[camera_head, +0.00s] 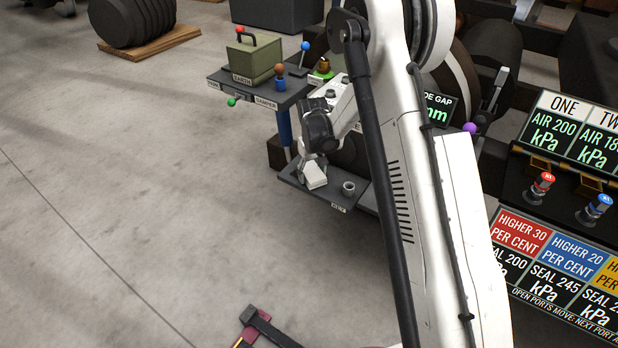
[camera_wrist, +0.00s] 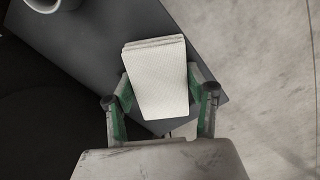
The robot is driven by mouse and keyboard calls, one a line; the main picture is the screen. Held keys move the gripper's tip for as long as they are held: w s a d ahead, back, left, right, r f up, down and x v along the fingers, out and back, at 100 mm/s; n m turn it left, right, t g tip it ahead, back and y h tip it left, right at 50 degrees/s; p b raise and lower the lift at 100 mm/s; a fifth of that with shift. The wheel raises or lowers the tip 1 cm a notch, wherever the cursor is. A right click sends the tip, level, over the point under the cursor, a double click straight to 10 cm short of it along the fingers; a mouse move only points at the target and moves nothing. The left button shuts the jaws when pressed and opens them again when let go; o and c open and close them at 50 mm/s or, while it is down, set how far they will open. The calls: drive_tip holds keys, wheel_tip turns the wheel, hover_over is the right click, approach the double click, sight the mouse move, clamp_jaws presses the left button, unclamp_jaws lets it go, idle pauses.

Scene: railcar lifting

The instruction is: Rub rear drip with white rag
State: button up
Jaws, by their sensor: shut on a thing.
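The white rag (camera_wrist: 157,80) is a folded, flat, pale block between my gripper's two green-padded fingers in the wrist view. My gripper (camera_wrist: 160,105) is shut on it, over the corner of a dark grey shelf (camera_wrist: 85,60). In the head view the rag (camera_head: 314,176) shows below my wrist at the left end of the small shelf (camera_head: 332,196). I cannot tell whether the rag touches the shelf. My gripper's fingers are mostly hidden there. I cannot make out a drip in either view.
A small grey cup (camera_head: 348,188) stands on the shelf to the right of the rag; it also shows in the wrist view (camera_wrist: 45,3). A table with a green box (camera_head: 253,58) and several coloured levers stands behind. Gauge panels (camera_head: 565,250) are at right.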

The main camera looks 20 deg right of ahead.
sight(311, 161)
drive_tip(key=shift+w+d+f+b, duration=0.15)
drive_tip(key=shift+w+d+b, duration=0.15)
drive_tip(key=shift+w+d, duration=1.2)
drive_tip(key=shift+w+a, duration=0.35)
drive_tip(key=shift+w, duration=0.25)
drive_tip(key=shift+s+a+b, duration=0.5)
drive_tip(key=shift+s+a, duration=0.9)
drive_tip(key=shift+a, duration=0.25)
drive_tip(key=shift+s+a, duration=1.1)
drive_tip(key=shift+a, duration=0.2)
drive_tip(key=shift+w+a, duration=0.5)
drive_tip(key=shift+w, duration=0.15)
drive_tip(key=shift+w+d+b, duration=0.45)
drive_tip(key=shift+w+d, duration=0.7)
drive_tip(key=shift+d, duration=0.15)
drive_tip(key=shift+w+d, duration=1.35)
drive_tip(key=shift+d, duration=0.2)
